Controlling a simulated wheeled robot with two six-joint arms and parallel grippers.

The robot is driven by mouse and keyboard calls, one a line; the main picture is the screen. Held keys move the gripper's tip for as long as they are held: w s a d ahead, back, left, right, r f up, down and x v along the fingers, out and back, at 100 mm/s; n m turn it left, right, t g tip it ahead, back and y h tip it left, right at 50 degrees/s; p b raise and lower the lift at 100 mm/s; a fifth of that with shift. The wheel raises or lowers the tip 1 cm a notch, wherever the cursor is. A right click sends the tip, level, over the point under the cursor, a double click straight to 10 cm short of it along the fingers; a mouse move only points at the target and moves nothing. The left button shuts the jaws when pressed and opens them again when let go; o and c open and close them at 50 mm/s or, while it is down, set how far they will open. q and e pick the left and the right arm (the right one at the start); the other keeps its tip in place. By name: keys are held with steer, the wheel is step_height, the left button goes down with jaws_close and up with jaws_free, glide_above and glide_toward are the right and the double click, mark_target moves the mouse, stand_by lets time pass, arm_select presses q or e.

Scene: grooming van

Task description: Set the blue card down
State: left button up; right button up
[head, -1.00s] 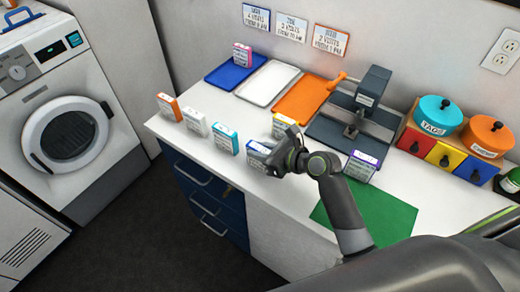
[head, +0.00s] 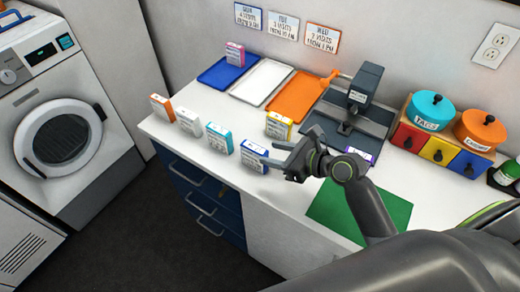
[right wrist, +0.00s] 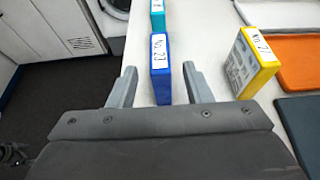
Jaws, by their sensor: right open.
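The blue card (head: 253,157) stands upright on the white counter near its front edge, at the right end of a row of cards. It also shows in the right wrist view (right wrist: 161,80), marked "No. 23". My right gripper (head: 276,154) is open just right of the blue card in the head view. In the right wrist view its two fingers lie either side of the card's near end, with a gap on each side. My left gripper is not in view.
Orange (head: 162,107), white (head: 188,121) and teal (head: 219,138) cards stand left of the blue one. A yellow card (head: 278,126) stands behind it. Blue (head: 217,73), white (head: 257,85) and orange (head: 290,102) trays lie at the back. A green mat (head: 328,212) lies right.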

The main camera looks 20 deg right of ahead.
steer(key=shift+v, duration=2.5)
